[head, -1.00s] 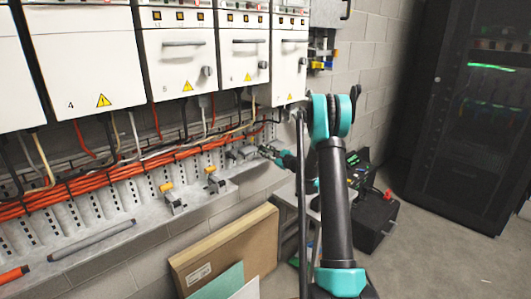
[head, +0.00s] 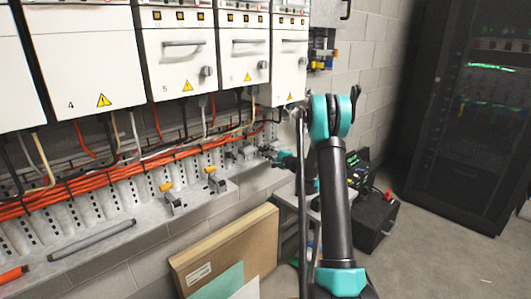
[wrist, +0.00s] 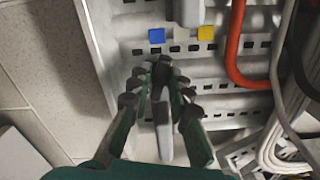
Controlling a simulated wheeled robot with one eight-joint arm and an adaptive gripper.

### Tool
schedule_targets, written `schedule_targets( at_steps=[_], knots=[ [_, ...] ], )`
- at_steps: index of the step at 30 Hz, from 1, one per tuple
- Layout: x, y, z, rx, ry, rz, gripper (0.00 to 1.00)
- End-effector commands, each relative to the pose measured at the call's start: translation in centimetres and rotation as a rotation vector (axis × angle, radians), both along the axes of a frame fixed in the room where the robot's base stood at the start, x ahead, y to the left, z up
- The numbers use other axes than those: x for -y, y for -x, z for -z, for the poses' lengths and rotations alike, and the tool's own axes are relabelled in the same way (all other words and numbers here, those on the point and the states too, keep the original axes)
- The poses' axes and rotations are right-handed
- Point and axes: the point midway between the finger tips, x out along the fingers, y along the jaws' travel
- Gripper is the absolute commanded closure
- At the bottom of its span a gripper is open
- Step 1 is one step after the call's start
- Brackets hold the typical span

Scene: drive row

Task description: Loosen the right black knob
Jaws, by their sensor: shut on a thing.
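My gripper (wrist: 160,80) reaches down to the metal rail in the wrist view, its dark fingertips close together around a dark knob (wrist: 163,70). The fingertips cover most of the knob, so its turn cannot be told. A grey bar (wrist: 164,130) shows between the fingers, below the knob. In the head view my gripper (head: 268,152) is small at the right end of the rail ledge, and the knob there is hidden by it. Grey clamps (head: 240,153) sit on the ledge just left of it.
Blue (wrist: 157,36) and yellow (wrist: 206,33) tabs lie just beyond the fingertips. An orange cable (wrist: 235,55) and white cables (wrist: 290,100) run on the right. White drive cabinets (head: 180,55) hang above the ledge. Two orange-topped clamps stand farther left. A cardboard panel (head: 230,245) leans below.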

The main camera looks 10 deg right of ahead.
Motion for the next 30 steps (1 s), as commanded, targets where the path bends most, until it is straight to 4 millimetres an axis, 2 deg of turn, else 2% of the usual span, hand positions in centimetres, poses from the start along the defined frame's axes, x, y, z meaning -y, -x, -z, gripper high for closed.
schedule_targets(
  at_steps=[30],
  knots=[
    [0.05,0.05,0.28,0.552,0.761,-0.001,1.00]
  ],
)
